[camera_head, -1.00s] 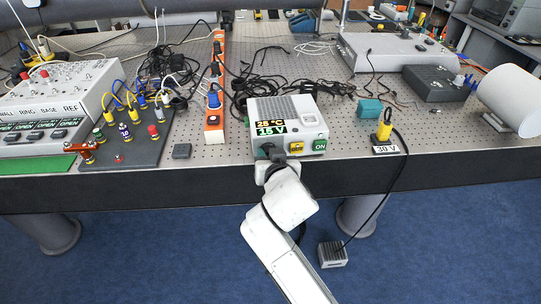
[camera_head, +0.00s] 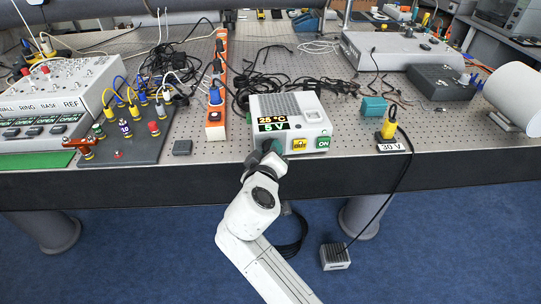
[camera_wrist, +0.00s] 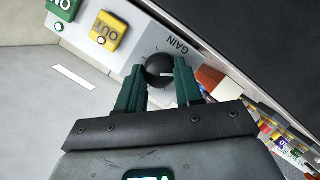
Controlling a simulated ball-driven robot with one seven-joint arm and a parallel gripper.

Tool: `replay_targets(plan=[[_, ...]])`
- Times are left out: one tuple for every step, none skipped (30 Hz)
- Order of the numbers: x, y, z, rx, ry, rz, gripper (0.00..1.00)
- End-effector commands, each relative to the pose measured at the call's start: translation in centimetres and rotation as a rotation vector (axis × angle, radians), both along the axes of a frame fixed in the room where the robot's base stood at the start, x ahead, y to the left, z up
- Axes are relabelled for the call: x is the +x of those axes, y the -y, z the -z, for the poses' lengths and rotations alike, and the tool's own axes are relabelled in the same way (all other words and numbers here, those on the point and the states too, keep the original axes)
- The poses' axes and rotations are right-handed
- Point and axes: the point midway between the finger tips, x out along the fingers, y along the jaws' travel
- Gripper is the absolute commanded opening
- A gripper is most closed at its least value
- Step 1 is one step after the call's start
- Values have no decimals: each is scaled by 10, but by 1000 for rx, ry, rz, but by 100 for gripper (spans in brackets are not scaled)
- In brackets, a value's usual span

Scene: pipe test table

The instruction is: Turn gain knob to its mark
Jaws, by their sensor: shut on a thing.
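The gain knob (camera_wrist: 158,71) is a round black knob with a white pointer line, on a white panel labelled GAIN in the wrist view. My gripper (camera_wrist: 160,82) has its dark green fingers on either side of the knob and is shut on it. In the head view my gripper (camera_head: 268,152) is at the front left of the white box (camera_head: 318,128), and it hides the knob there. The box's display (camera_head: 279,120) reads 25 °C and 5 V.
A yellow OUT button (camera_head: 299,145) and a green ON button (camera_head: 323,142) sit right of the knob. A yellow plug (camera_head: 388,130) stands at right by a 30 V label.

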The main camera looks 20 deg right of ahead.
Motion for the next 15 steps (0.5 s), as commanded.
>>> replay_targets(plan=[[1,-2,1,-31,-6,-4,5],[1,-2,1,-51,-11,-4,5],[1,-2,2,-74,-17,-4,5],[1,-2,2,-91,-21,-4,5],[1,-2,2,-108,-25,-4,5],[1,-2,2,-126,-29,-3,5],[1,-2,2,-139,-33,-4,5],[1,-2,2,-151,-36,-4,5],[1,-2,1,-165,-39,-4,5],[1,-2,1,-175,-41,-4,5],[1,-2,1,-183,-43,-4,5],[1,-2,1,-193,-46,-4,5],[1,-2,1,-199,-48,-5,5],[1,-3,1,-205,-49,-5,5],[1,-2,1,-210,-50,-5,5]])
